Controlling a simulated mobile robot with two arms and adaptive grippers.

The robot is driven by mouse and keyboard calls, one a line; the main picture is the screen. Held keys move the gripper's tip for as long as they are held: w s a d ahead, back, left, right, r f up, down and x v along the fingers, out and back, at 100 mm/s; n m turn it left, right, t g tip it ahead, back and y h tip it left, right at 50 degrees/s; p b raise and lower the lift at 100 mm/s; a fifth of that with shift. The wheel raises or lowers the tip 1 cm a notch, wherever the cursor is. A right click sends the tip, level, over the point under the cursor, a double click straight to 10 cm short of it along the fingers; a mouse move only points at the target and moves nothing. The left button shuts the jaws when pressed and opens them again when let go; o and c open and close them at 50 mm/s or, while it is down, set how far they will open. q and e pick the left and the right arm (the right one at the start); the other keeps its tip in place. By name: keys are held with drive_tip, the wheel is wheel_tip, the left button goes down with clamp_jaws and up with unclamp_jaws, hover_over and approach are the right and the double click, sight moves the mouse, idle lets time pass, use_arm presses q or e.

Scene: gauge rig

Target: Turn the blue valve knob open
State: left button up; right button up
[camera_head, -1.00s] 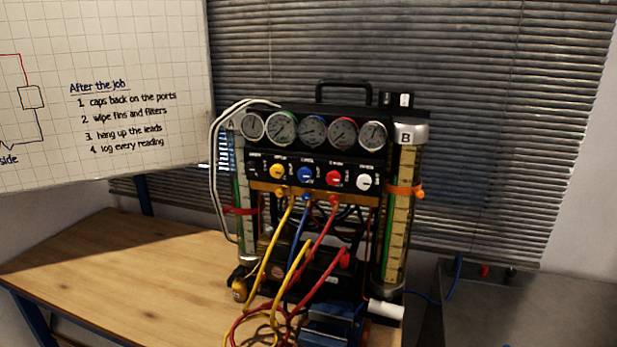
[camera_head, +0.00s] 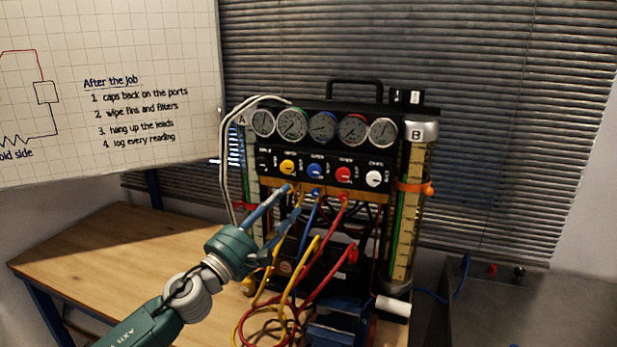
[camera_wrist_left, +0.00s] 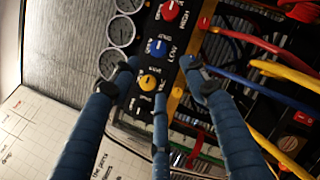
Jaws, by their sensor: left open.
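The blue valve knob (camera_head: 315,171) is on the black panel of the gauge rig, between the yellow knob (camera_head: 287,167) and the red knob (camera_head: 343,174). My left gripper (camera_head: 292,198) is open and empty, its blue fingers pointing up at the panel, below and left of the blue knob. In the left wrist view the blue knob (camera_wrist_left: 157,48) lies ahead of the spread fingers (camera_wrist_left: 160,68), apart from them. The yellow knob (camera_wrist_left: 148,83) shows between the fingers there. Whether a finger touches the panel cannot be told. My right gripper is not in view.
Yellow, blue and red hoses (camera_head: 322,262) hang from ports below the knobs, close to my left fingers. A row of gauges (camera_head: 323,126) sits above. A white knob (camera_head: 374,178) is at the right. The wooden table (camera_head: 110,250) is clear at the left.

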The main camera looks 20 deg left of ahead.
sight(312, 173)
use_arm(q)
drive_tip(key=shift+m, duration=0.4)
drive_tip(key=p+x, duration=0.4)
drive_tip(key=x, duration=0.7)
drive_tip(key=shift+s+d+r, duration=0.1)
drive_tip(key=shift+d+r, duration=0.05)
drive_tip(key=shift+d, duration=0.05)
drive_tip(key=c, duration=1.1)
